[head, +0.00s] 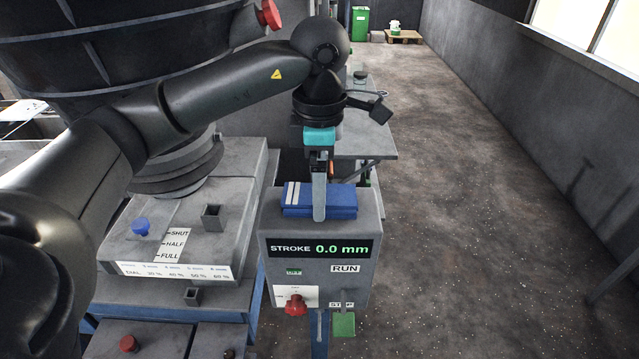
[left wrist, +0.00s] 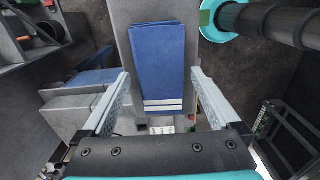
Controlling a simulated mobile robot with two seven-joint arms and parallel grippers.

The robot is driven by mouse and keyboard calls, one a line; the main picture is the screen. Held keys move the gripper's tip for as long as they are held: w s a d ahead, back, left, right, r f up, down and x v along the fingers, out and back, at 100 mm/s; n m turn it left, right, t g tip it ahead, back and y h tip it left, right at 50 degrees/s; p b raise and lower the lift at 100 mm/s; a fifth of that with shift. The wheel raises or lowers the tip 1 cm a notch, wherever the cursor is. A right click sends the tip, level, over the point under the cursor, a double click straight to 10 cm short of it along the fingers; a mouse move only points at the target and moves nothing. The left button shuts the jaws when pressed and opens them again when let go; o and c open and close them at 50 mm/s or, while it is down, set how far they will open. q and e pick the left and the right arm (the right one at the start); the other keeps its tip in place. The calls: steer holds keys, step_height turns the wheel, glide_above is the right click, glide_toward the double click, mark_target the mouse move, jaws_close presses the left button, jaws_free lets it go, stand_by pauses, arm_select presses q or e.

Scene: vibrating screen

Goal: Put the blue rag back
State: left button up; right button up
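The blue rag (head: 339,202) lies folded flat on top of the grey control box (head: 372,215) with the STROKE display. It has white stripes near its left end in the head view. My left gripper (head: 319,205) points down at the rag, with one finger in front of its near side; the other finger is hidden there. In the left wrist view the gripper (left wrist: 158,72) is open, its fingers on either side of the rag (left wrist: 158,60), with a gap on each side. I cannot tell whether the fingertips touch the box top. My right gripper is not in view.
The box front has a red knob (head: 295,304) and RUN and STOP labels. A grey housing with a blue knob (head: 141,226) stands left of it. A grey table (head: 365,145) is behind. The floor (head: 500,200) to the right is clear.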

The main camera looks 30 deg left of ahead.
arm_select(q)
steer(key=shift+r, duration=0.15)
step_height(320, 180, up, 12)
steer(key=p, duration=0.2)
stand_by(0.5)
